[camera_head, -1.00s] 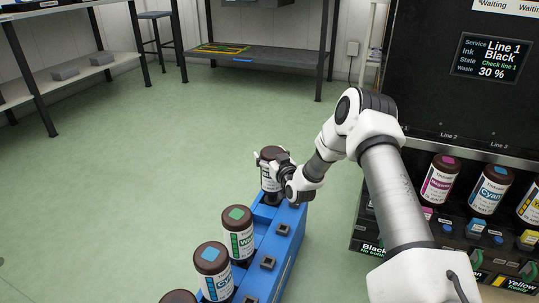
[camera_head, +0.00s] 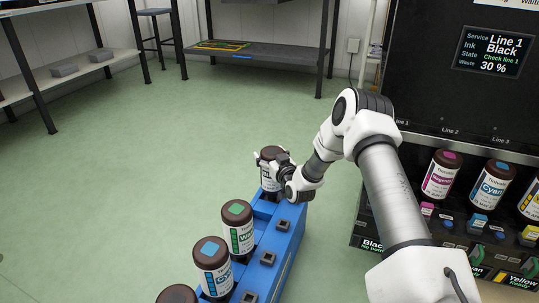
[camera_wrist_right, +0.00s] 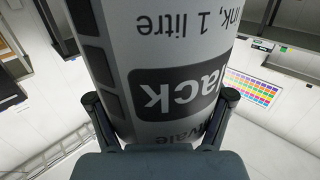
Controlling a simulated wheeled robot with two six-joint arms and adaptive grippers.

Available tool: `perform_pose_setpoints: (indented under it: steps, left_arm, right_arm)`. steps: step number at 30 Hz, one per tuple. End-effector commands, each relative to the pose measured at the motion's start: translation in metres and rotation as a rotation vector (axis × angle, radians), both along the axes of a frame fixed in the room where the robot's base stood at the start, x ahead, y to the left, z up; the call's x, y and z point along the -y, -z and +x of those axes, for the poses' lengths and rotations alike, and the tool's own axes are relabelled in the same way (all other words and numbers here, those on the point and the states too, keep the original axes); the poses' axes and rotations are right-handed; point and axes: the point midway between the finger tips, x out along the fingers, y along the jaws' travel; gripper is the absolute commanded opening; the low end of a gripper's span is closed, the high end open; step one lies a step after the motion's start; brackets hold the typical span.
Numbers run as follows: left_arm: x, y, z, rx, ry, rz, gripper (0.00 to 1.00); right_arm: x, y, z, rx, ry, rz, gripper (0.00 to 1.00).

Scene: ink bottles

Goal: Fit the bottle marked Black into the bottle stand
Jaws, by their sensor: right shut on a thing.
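The bottle marked Black (camera_head: 269,183) is brown-capped with a white label and stands upright at the far end of the blue bottle rack (camera_head: 288,243). My right gripper (camera_head: 277,168) is shut on it. In the right wrist view the bottle's label (camera_wrist_right: 165,85) fills the middle, upside down, with "ack" legible, between the two fingers (camera_wrist_right: 160,115). Whether its base is seated in the rack is hard to tell. The machine on the right has a front shelf with bottles; the place under "Line 1" is mostly hidden behind my right arm. My left gripper is not in view.
A green-topped bottle (camera_head: 238,227) and a blue-topped Cyan bottle (camera_head: 212,268) stand in the rack, with another brown cap (camera_head: 177,294) nearer. Magenta (camera_head: 440,176) and Cyan (camera_head: 491,184) bottles stand at the machine. Its screen (camera_head: 491,54) reads Line 1 Black. Green floor lies open left.

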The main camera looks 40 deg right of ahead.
Motion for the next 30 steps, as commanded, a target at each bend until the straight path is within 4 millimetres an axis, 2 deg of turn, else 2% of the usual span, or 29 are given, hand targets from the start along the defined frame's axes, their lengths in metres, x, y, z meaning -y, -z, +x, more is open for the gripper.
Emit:
perform_pose_setpoints:
  steps: [12, 13, 14, 15, 25, 30]
  left_arm:
    - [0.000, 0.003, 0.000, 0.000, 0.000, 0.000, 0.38]
    - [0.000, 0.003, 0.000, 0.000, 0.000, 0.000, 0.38]
    - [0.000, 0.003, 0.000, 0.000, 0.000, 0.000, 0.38]
    - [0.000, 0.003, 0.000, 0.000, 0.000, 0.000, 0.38]
    - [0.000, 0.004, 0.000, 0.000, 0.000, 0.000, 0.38]
    - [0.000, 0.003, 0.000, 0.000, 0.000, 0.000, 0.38]
  right_arm:
    - [0.000, 0.007, 0.000, 0.003, 0.000, -0.001, 0.10]
    - [0.000, 0.007, 0.000, 0.003, 0.000, -0.001, 0.87]
    - [0.000, 0.007, 0.000, 0.002, 0.000, -0.001, 0.97]
    - [0.000, 0.007, 0.000, 0.002, 0.000, -0.001, 1.00]
    - [0.000, 0.008, -0.001, -0.002, 0.000, 0.001, 1.00]
    - [-0.006, 0.007, -0.022, -0.002, 0.002, 0.005, 1.00]
